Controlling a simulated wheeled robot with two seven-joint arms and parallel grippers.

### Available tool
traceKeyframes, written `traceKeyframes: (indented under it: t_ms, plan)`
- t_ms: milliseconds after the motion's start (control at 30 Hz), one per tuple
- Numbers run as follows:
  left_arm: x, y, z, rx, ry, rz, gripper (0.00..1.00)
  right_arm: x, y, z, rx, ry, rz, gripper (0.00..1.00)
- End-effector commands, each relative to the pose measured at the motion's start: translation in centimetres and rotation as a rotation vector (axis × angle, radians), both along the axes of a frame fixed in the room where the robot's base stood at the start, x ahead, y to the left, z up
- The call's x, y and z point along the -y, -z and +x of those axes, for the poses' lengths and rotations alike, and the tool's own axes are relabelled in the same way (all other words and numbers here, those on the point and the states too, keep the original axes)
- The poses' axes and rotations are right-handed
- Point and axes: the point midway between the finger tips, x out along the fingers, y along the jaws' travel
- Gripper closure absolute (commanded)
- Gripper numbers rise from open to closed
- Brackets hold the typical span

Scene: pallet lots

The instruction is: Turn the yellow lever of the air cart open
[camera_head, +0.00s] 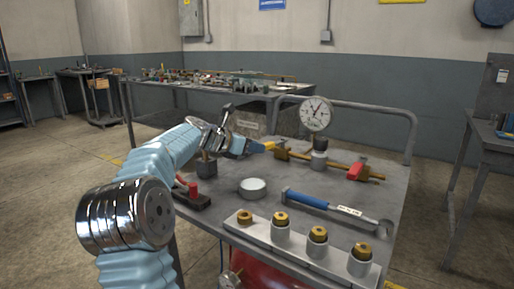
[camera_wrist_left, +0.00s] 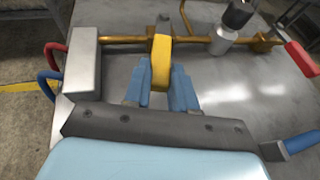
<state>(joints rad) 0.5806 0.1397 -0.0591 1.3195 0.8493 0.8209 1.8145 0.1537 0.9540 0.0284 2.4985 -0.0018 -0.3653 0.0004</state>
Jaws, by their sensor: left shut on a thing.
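The air cart (camera_head: 345,222) is a grey metal table with a brass pipe (camera_head: 335,169) along its far side. The yellow lever (camera_head: 265,146) sits near the pipe's left end. In the wrist view the yellow lever (camera_wrist_left: 160,62) points from the pipe (camera_wrist_left: 125,39) toward me, roughly crosswise to it. My left gripper (camera_head: 247,148) has its blue fingers (camera_wrist_left: 163,88) on both sides of the lever's near end, shut on it. The fingers hide part of the lever in the head view. My right gripper is not in view.
A pressure gauge (camera_head: 316,112) and a red lever (camera_head: 357,168) stand along the pipe. A blue-handled wrench (camera_head: 325,203), a round tin (camera_head: 252,188) and a rack (camera_head: 300,250) with several brass fittings lie nearer. A cluttered bench (camera_head: 225,85) stands behind.

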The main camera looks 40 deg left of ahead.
Motion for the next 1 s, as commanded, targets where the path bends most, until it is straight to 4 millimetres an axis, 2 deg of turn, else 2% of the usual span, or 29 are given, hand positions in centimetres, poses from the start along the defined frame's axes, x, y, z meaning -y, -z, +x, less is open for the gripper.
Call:
traceKeyframes:
  t_ms: [200, 233, 400, 767, 867, 1000]
  plan:
    - [0.0, 0.0, 0.0, 0.001, -0.001, 0.000, 1.00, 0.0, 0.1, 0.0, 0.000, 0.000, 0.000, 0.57]
    - [0.0, 0.0, 0.0, 0.001, -0.001, 0.000, 0.73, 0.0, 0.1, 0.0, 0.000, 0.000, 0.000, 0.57]
    - [0.0, 0.0, 0.0, 0.001, -0.001, 0.000, 0.49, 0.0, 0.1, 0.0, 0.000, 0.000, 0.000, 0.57]
    - [-0.1, -0.3, -0.6, 0.001, -0.002, 0.001, 0.49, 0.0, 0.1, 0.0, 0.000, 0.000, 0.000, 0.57]
    - [-0.3, -0.9, -2.0, 0.002, -0.004, 0.001, 0.49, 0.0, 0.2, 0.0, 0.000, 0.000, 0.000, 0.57]
    - [-0.8, -2.2, -5.2, 0.003, -0.006, 0.002, 0.49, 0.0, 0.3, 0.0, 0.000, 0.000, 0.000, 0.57]
